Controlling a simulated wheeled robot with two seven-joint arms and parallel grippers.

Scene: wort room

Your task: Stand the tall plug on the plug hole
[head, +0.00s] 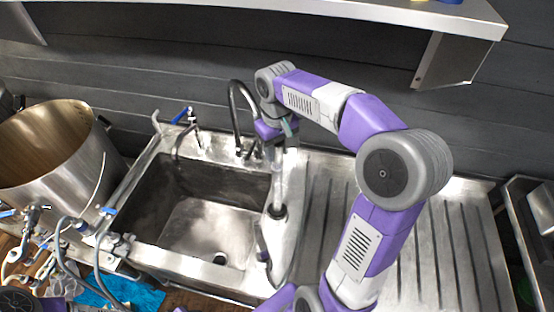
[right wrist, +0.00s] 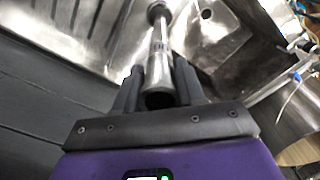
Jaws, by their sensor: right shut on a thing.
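The tall plug (head: 278,185) is a slim metal tube with a dark collar at its lower end. My right gripper (head: 280,148) is shut on its upper part and holds it roughly upright. In the head view its lower end appears over the sink's right rim, to the right of and behind the plug hole (head: 220,258). The right wrist view shows the tube (right wrist: 161,50) between the fingers (right wrist: 160,80), with the plug hole (right wrist: 206,14) apart from its far end. The plug hole is uncovered in the sink floor. My left gripper is out of view.
The sink (head: 205,222) is an empty steel basin. A black curved tap (head: 234,115) stands behind it, beside the arm. A ridged drainer (head: 420,245) lies right, a large steel pot (head: 50,150) left. A shelf (head: 400,12) overhangs the back wall.

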